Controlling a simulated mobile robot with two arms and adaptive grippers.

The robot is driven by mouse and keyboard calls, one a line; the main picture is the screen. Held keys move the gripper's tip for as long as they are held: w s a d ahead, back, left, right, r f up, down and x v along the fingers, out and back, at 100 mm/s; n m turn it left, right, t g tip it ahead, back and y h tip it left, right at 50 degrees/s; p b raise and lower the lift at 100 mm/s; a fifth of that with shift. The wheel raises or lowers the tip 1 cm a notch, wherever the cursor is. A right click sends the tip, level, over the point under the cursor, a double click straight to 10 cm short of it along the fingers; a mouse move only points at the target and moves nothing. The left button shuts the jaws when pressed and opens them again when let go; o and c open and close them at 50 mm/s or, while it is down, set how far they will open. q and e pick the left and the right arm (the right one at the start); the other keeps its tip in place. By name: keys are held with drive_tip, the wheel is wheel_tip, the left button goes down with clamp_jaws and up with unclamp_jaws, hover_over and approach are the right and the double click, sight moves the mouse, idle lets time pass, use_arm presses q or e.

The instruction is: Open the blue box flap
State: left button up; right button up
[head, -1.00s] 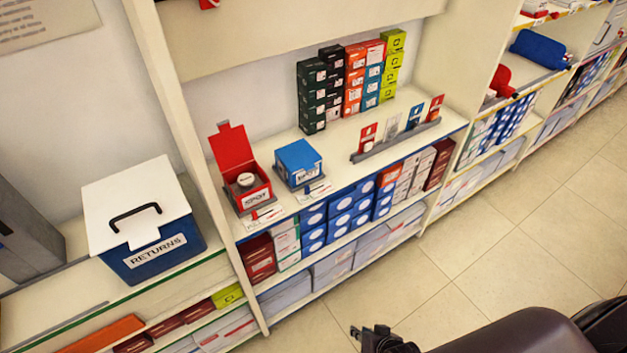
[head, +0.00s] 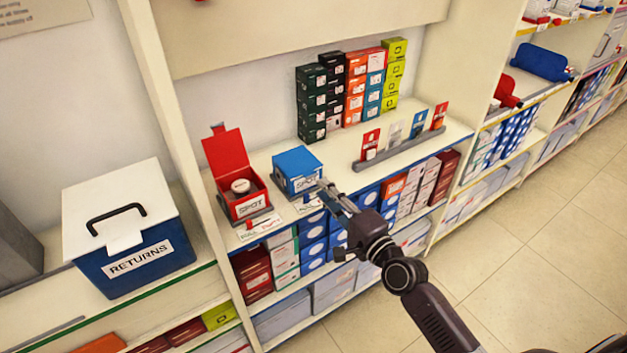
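The blue box (head: 297,171) stands on the shelf with its blue lid flap (head: 296,160) closed. A white label shows on its front. My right gripper (head: 331,220) is in front of the shelf edge, just right of and below the blue box. One finger reaches up near the box's lower right front corner; I cannot tell whether it touches. The fingers look spread apart with nothing between them. My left gripper is not in view.
A red box (head: 243,196) with its lid raised stands left of the blue box, a round white item inside. A grey rack (head: 400,150) with small cards is to the right. A lidded returns bin (head: 135,265) is at left. Stacked small boxes (head: 345,90) stand behind.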

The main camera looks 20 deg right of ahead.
approach(299, 163)
drive_tip(key=shift+x, duration=1.4)
drive_tip(key=shift+a, duration=0.1)
clamp_jaws()
drive_tip(key=shift+f, duration=0.1)
